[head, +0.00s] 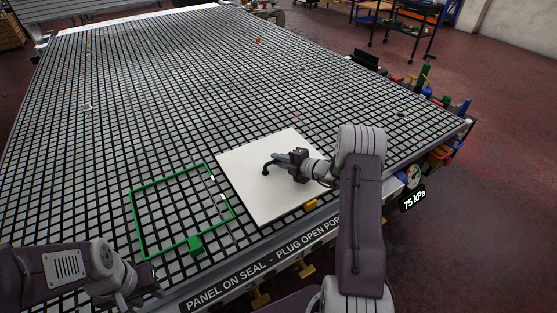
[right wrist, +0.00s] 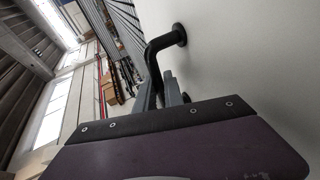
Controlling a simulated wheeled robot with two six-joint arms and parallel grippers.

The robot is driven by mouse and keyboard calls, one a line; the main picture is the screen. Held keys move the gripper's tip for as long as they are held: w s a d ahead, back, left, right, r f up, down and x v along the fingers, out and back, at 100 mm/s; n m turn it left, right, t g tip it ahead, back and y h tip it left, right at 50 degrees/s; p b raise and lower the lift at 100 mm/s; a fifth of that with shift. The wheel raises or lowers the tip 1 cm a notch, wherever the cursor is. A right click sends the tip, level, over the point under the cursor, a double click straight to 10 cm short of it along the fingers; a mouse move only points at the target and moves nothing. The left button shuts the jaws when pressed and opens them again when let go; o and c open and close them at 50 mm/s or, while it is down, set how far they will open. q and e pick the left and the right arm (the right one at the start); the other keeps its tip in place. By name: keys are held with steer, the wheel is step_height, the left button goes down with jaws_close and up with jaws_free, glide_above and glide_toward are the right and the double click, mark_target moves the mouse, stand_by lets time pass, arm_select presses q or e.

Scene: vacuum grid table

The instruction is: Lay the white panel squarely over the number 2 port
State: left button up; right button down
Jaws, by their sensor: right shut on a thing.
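The white panel (head: 250,185) is a flat square with a black bar handle (head: 268,166), near the table's front edge. It looks flat over the grid; I cannot tell if it touches. My right gripper (head: 290,162) is shut on the handle, which also shows in the right wrist view (right wrist: 152,62) with the panel's pale face (right wrist: 250,60). No number 2 is readable. My left gripper (head: 142,290) is at lower left; its fingers are unclear.
The black grid table (head: 180,80) stretches far back and is mostly clear. Small white pieces (head: 223,197) lie at the outline's right side. Coloured items (head: 425,78) stand along the right edge. A gauge reads 75 kPa (head: 413,198).

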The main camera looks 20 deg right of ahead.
steer(key=shift+f+b, duration=0.3)
steer(key=shift+f, duration=0.05)
steer(key=c, duration=1.4)
jaws_free()
